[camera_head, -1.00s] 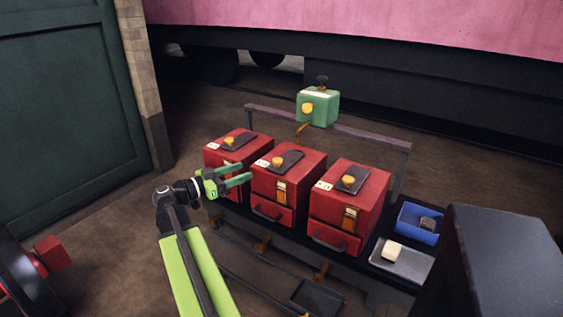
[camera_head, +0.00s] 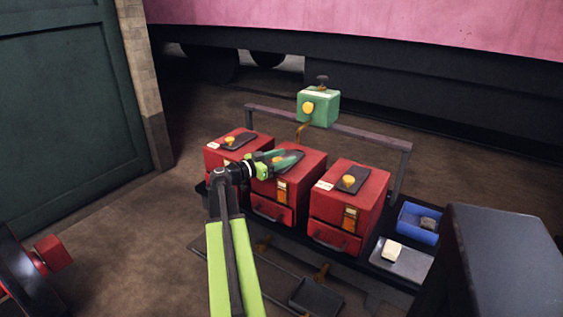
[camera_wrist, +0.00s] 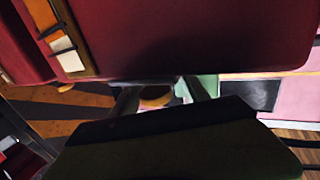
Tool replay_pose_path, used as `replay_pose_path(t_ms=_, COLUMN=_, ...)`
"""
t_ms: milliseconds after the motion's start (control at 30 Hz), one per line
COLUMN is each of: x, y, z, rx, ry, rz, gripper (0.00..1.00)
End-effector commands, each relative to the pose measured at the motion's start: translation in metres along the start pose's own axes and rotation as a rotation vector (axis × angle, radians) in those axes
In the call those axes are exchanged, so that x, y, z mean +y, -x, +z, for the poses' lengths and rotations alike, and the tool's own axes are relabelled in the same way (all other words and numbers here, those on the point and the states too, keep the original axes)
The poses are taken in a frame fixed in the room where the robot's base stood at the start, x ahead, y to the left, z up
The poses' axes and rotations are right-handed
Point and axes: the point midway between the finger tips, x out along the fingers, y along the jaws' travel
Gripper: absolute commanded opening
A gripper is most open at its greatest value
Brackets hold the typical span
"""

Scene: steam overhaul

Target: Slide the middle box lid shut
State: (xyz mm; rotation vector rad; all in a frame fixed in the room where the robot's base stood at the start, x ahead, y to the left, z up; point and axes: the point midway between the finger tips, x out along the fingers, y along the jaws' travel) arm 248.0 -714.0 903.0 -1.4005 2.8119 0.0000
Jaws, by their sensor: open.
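The middle red box (camera_head: 308,182) stands in a row of three. Its dark sliding lid (camera_head: 294,158) lies on top and is largely covered by my fingers, so how far open it is cannot be told. Its yellow knob shows only as a sliver between the fingers. My gripper (camera_head: 282,159) is open, reaching over the box top from the left, its green fingers close around the knob. Whether they touch it is unclear. In the wrist view a yellow round part (camera_wrist: 157,97) sits between two dark fingers, below a large red box face.
The left red box (camera_head: 212,160) and right red box (camera_head: 372,205) have similar dark lids with yellow knobs. A green unit (camera_head: 320,107) stands behind on a rail. A blue bin (camera_head: 405,222) and a pale block (camera_head: 392,251) are at right.

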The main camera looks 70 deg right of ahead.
Motion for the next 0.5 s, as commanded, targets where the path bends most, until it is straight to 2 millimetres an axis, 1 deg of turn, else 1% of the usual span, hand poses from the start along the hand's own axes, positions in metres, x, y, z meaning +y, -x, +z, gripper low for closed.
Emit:
replay_pose_path(t_ms=167, x=0.0004, y=-0.0001, z=0.0000, rx=0.000, ry=0.000, rz=0.000, gripper=0.53)
replay_pose_path(t_ms=500, x=-0.0001, y=-0.0001, z=-0.0001, rx=0.000, ry=0.000, rz=-0.001, gripper=0.09)
